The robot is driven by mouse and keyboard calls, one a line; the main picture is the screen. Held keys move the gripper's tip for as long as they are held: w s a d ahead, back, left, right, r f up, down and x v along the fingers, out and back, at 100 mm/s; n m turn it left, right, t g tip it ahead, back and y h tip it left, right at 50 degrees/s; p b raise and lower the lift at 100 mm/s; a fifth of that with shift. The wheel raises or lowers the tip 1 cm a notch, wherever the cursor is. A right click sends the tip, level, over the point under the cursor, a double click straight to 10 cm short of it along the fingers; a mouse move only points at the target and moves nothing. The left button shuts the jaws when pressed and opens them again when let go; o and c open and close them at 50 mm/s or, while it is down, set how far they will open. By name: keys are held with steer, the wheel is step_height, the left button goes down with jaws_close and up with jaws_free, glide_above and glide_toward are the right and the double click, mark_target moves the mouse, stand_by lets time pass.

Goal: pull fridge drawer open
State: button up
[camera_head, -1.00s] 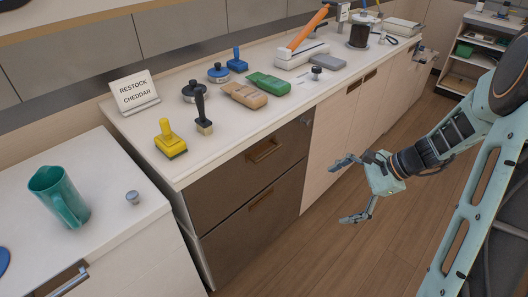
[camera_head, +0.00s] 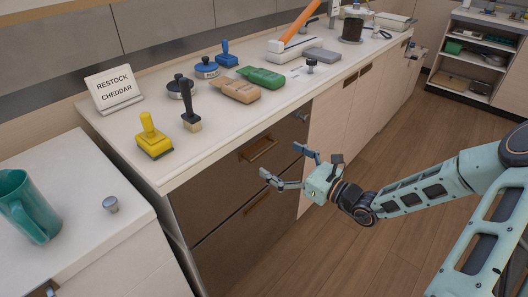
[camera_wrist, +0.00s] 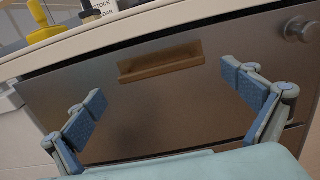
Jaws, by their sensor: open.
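The fridge drawers are two dark metallic fronts under the white counter, the upper drawer (camera_head: 222,172) and the lower drawer (camera_head: 242,230). Both look shut. The upper drawer has a brown bar handle (camera_head: 259,149), and the lower one has a similar handle (camera_head: 257,201). My gripper (camera_head: 279,164) is open and empty in front of the upper drawer. In the wrist view the upper handle (camera_wrist: 160,62) lies ahead, between and beyond my spread fingers (camera_wrist: 165,97), not touched. A round metal knob (camera_wrist: 300,29) sits at the drawer's upper right.
The counter (camera_head: 215,125) above holds a yellow stamp (camera_head: 153,137), a dark-handled tool (camera_head: 190,107), brown and green packs, and a sign (camera_head: 114,88). A teal mug (camera_head: 28,205) stands on the left counter. The wooden floor (camera_head: 340,235) before the drawers is clear.

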mark_target(266, 151)
steer(key=x, duration=0.5)
steer(key=shift+w+a+b, duration=0.2)
steer(key=shift+a+b, duration=0.1)
steer(key=shift+b, duration=0.05)
steer(key=shift+c, duration=0.6)
steer(key=c, duration=1.3)
steer(key=shift+o, duration=0.2)
steer(key=shift+d, duration=0.1)
